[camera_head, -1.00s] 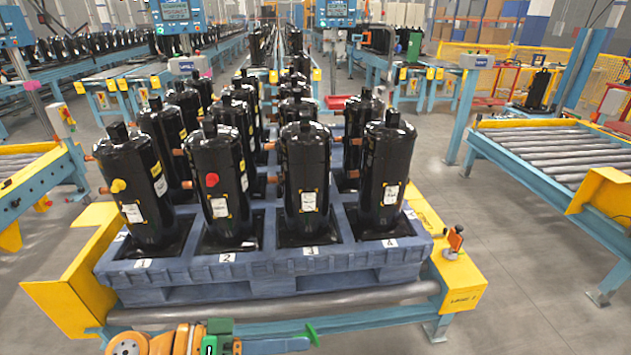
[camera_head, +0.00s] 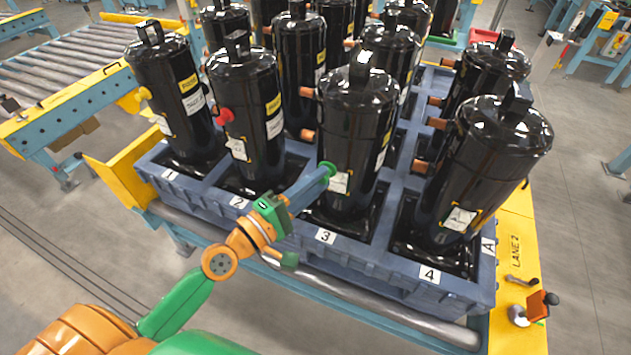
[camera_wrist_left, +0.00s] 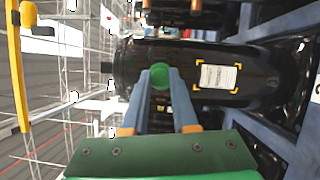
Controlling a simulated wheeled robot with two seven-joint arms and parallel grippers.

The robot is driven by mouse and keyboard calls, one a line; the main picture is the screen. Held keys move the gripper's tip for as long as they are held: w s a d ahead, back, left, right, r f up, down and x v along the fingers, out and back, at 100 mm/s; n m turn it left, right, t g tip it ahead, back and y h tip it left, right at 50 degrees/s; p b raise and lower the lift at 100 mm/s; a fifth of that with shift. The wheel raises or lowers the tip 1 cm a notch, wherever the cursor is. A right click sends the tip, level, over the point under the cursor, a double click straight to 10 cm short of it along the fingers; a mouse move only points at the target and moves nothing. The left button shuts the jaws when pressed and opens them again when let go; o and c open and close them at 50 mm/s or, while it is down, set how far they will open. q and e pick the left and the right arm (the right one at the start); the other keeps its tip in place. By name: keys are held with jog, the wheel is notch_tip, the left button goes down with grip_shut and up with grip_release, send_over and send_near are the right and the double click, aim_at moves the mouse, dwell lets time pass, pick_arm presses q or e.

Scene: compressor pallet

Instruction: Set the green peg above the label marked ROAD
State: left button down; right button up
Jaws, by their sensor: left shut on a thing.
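My left gripper (camera_head: 316,181) is shut on the green peg (camera_head: 329,169). It holds the peg at the front of the black compressor (camera_head: 357,115) behind number 3. In the left wrist view the green peg (camera_wrist_left: 160,77) is between the fingertips (camera_wrist_left: 160,88). A white label with yellow corner marks (camera_wrist_left: 218,76) is to its right there, and the label (camera_head: 339,183) is just below the peg in the head view. Its print is too small to read, so I cannot tell whether it says ROAD. Contact between peg and compressor is unclear. My right gripper is not in view.
Another compressor (camera_head: 485,165) stands close to the right. The blue pallet (camera_head: 375,268) has a raised front edge below my gripper. Several compressors stand behind.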

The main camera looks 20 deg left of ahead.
pick_arm(q)
jog(key=shift+w+d, duration=0.15)
jog(key=shift+w, duration=1.3)
jog(key=shift+w+d, duration=0.1)
jog(key=shift+w, duration=1.3)
jog(key=shift+w, duration=0.7)
jog(key=c, duration=0.6)
grip_release()
